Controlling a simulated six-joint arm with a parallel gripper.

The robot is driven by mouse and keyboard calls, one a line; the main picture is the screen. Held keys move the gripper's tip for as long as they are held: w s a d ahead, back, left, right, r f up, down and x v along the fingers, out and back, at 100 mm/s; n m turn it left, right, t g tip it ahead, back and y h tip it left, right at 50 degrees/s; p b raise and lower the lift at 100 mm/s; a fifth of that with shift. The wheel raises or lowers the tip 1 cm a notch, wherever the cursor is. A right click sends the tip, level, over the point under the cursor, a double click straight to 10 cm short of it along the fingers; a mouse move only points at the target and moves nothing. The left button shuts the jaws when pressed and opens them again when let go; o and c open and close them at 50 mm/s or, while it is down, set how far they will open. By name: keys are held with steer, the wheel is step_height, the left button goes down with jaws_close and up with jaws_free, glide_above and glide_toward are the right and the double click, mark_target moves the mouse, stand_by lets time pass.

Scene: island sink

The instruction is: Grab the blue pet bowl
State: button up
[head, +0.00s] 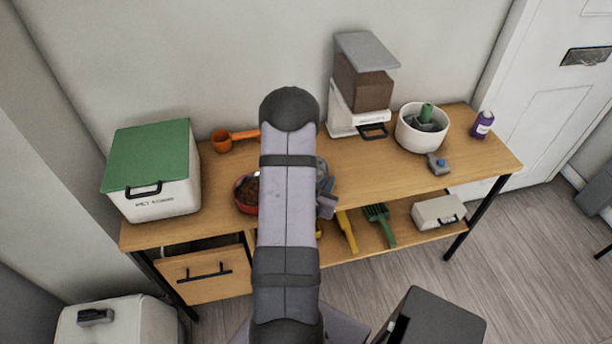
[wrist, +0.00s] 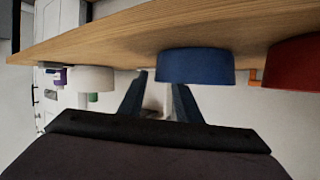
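The blue pet bowl (wrist: 195,65) shows in the wrist view, which has the wooden table at the top, so the bowl appears upside down. My gripper (wrist: 157,92) has its two fingers spread apart with nothing between them. The right finger's tip in the picture lies close to the bowl's rim; I cannot tell whether it touches. In the head view my arm covers most of that area. A small blue-grey part shows right of the arm, and I cannot tell bowl from gripper there.
A red bowl (head: 246,194) of brown food stands left of my arm; it also shows in the wrist view (wrist: 293,62). On the table (head: 400,175) are a green-lidded box (head: 150,160), an orange scoop (head: 222,141), a feeder (head: 362,85), a white pot (head: 410,135) and a purple bottle (head: 483,125).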

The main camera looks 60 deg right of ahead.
steer(key=shift+x, duration=1.45)
jaws_close()
step_height(320, 180, up, 10)
